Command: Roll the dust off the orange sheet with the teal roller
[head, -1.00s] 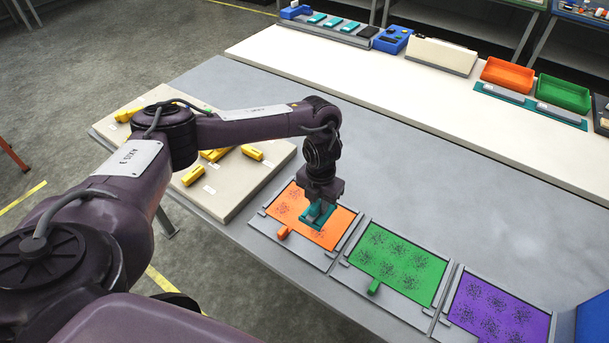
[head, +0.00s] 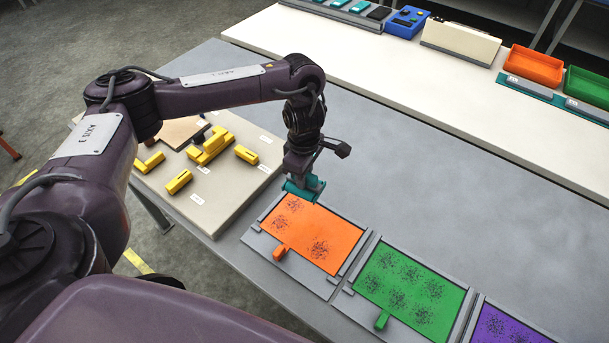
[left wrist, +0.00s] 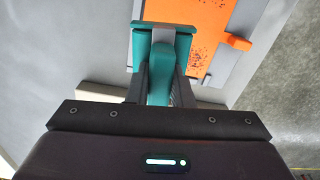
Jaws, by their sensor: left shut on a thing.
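The orange sheet (head: 322,233) lies on a grey plate with an orange tab at its front. Dark dust patches show at its left, near its upper left corner and towards its lower right; the right upper part looks clean. My left gripper (head: 301,178) is shut on the teal roller (head: 305,189), which is at the sheet's far left corner. I cannot tell whether the roller touches the sheet. In the left wrist view the teal roller (left wrist: 161,45) sits between the fingers, with part of the orange sheet (left wrist: 208,22) beyond it. My right gripper is not in view.
A green sheet (head: 408,285) and a purple sheet (head: 505,327), both dusty, lie to the right. A beige board (head: 213,212) with several yellow pieces is at left. Orange (head: 533,66) and green trays (head: 588,86) stand on the white back shelf. The grey table middle is clear.

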